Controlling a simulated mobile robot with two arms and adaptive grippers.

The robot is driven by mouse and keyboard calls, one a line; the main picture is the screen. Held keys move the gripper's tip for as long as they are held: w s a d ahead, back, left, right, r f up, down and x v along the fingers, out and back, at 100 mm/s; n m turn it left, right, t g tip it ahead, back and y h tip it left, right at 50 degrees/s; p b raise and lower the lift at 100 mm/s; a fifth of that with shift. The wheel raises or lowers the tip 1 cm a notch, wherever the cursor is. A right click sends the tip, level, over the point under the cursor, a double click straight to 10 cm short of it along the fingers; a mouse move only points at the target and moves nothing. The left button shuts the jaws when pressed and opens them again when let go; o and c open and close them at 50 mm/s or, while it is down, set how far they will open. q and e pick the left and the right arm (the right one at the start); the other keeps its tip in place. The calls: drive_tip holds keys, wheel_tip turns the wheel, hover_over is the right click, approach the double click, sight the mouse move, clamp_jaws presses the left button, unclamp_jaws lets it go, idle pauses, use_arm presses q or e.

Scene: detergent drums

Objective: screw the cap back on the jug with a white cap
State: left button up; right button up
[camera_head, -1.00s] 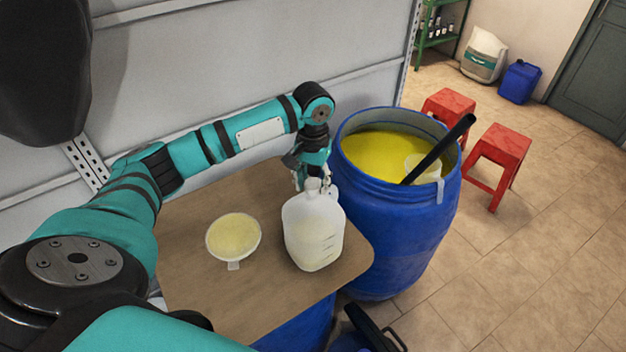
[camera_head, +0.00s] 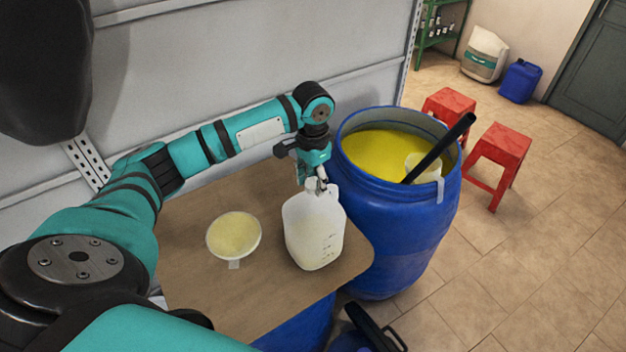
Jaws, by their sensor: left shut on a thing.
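The jug (camera_head: 315,234) is translucent white and stands upright near the right end of the brown board, with pale liquid inside. My left gripper (camera_head: 314,183) points down at the jug's neck from above. It is shut on the white cap (camera_head: 313,184), which is mostly hidden between the fingers. The cap is at the mouth of the jug; I cannot tell how far it is seated. My right gripper is not in view.
A funnel (camera_head: 233,236) lies on the board (camera_head: 190,290), left of the jug. A blue drum (camera_head: 400,240) of yellow liquid stands close on the right, with a dark paddle (camera_head: 440,146) leaning out. Red stools (camera_head: 497,150) stand beyond. A wall runs behind.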

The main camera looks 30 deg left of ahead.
use_arm(q)
drive_tip(key=shift+s+f, duration=0.1)
drive_tip(key=m, duration=0.5)
drive_tip(key=shift+m, duration=0.3)
drive_tip(key=shift+f, duration=0.1)
drive_tip(key=m, duration=0.5)
drive_tip(key=shift+m, duration=0.4)
drive_tip(key=o, duration=0.5)
drive_tip(key=shift+a, duration=0.1)
drive_tip(key=shift+r, duration=0.25)
